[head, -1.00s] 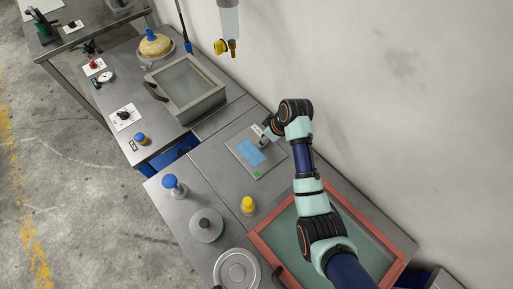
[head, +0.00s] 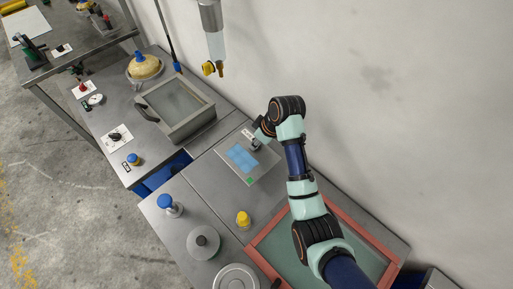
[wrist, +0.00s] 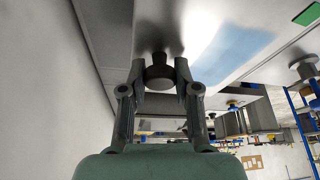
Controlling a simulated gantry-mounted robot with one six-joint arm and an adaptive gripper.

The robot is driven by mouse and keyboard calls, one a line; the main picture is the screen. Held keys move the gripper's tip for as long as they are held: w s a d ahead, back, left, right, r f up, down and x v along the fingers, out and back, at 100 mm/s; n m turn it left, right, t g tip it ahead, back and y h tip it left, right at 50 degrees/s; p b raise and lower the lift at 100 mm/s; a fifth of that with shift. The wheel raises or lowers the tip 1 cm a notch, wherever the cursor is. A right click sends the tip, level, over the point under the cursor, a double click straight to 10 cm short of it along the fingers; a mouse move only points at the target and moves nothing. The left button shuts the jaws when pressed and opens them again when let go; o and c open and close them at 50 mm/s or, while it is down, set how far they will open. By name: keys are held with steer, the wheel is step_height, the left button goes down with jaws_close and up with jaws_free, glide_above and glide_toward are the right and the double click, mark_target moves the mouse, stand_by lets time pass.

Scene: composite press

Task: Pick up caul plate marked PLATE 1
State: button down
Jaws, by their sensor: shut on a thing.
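A flat grey caul plate (head: 266,166) with a light blue patch, a small green mark and a white label lies at the bench's middle in the head view. The label's lettering is too small to read. My gripper (head: 255,144) is at the plate's wall-side part. In the wrist view the plate (wrist: 110,30) fills the top of the picture, and my gripper's two fingers (wrist: 160,78) are shut on a dark round knob (wrist: 159,70) on the plate. I cannot tell clearly whether the plate is clear of the bench.
A red-framed tray (head: 262,243) lies under my arm. A yellow-topped object (head: 243,219), a blue-capped bottle (head: 170,205) and round grey weights (head: 203,243) stand near the front. A glass-topped box (head: 180,100) stands on the neighbouring bench. The wall is close on the right.

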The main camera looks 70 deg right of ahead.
step_height(320, 180, up, 13)
steer(key=p, duration=0.3)
